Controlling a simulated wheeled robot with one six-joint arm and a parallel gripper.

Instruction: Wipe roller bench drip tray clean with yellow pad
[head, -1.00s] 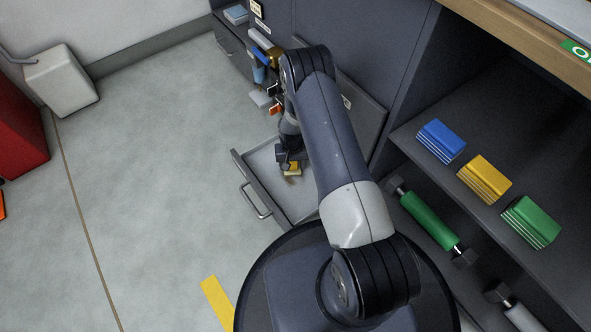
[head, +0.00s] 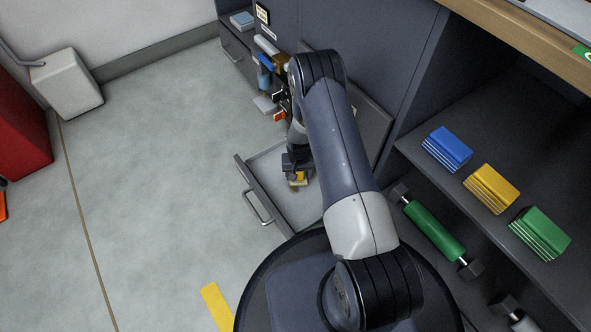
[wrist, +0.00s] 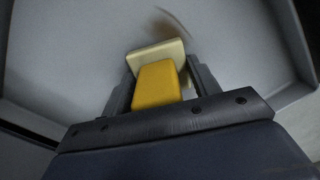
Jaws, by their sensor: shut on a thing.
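My gripper (head: 299,170) is shut on the yellow pad (head: 299,179), which is low inside the pulled-out drip tray (head: 262,206). In the wrist view the yellow pad (wrist: 158,84) sits between the fingers of my gripper (wrist: 155,85), with a paler pad face at its far end close to the tray floor. A faint brown smear (wrist: 180,24) lies on the grey tray floor (wrist: 85,50) just beyond the pad. I cannot tell whether the pad touches the floor. My arm hides part of the tray in the head view.
Blue (head: 447,148), yellow (head: 491,188) and green (head: 540,232) stacked blocks stand on the shelf at the right. A green roller (head: 434,229) lies below them. The tray's handle (head: 257,208) faces the open floor at the left. Bottles and tools hang behind my arm.

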